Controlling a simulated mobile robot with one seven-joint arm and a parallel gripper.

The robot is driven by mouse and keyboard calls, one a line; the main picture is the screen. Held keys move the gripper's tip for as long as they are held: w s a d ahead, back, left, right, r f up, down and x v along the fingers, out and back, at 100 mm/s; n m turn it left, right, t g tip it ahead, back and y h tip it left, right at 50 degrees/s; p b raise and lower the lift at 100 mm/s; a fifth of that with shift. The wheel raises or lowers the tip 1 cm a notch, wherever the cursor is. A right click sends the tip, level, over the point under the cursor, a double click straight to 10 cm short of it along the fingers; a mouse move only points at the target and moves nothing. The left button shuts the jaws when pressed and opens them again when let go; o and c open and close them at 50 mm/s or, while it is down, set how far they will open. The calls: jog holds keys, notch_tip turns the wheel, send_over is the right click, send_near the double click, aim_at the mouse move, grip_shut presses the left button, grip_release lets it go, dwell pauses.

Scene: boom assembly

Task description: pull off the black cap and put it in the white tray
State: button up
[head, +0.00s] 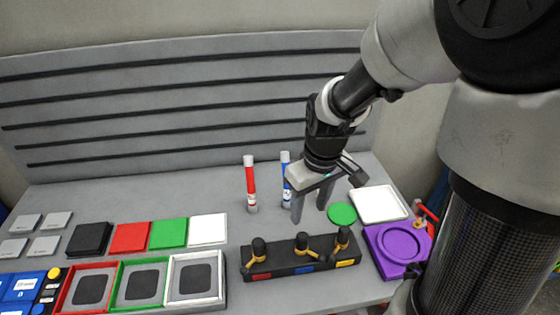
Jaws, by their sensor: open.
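My gripper (309,213) is open, pointing down over the table just behind a black block (290,260). Nothing shows between its fingers. Three black knob-like tops (302,241) stand on the block with gold arms; I cannot tell which, if any, is the black cap. A red marker (251,188) and a blue marker (285,172) stand upright left of the gripper, both with pale caps; the left finger partly hides the blue one. A white square tray (378,204) lies right of the gripper. A white-framed tray (197,279) with a dark centre is at front left.
A green disc (342,214) lies just right of the gripper. A purple holder (398,250) is at right. Black, red, green and white squares (129,237) line the left side, behind red and green framed trays (143,285). A slatted grey panel (150,110) closes the back.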

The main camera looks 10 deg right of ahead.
aim_at(303, 235)
jog(key=f, duration=0.4)
jog(key=w+f+b, duration=0.1)
jog(key=f, duration=0.3)
jog(key=f+b, duration=0.1)
jog(key=f, duration=0.3)
jog(key=shift+w+a+f, duration=0.25)
jog(key=shift+f, duration=0.15)
grip_shut()
jog(key=shift+r, duration=0.15)
jog(key=shift+r+p, duration=2.2)
jog(key=shift+r, duration=0.15)
